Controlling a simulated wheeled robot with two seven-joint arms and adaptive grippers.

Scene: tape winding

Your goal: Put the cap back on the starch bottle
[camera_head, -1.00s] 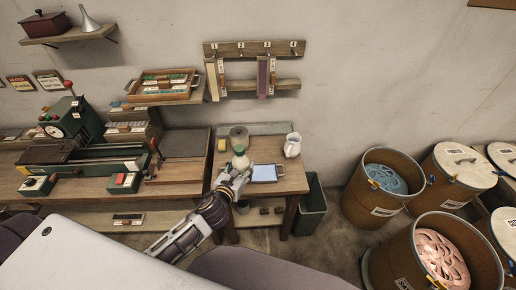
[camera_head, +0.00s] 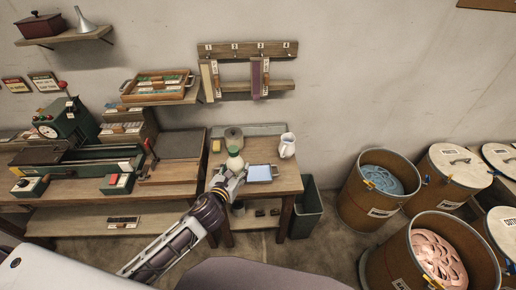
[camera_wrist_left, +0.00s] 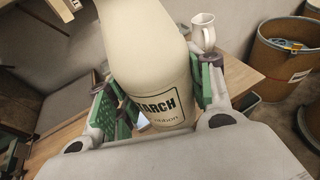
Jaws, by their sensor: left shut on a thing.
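My left gripper (camera_head: 229,180) is around the bottle from the front. In the left wrist view, the bottle (camera_wrist_left: 150,50) fills the space between the green-padded fingers (camera_wrist_left: 155,105), its label partly readable as "ARCH". The gripper is shut on it. The bottle's upper end is outside the left wrist view. My right gripper is not in view.
Several drums stand further right.

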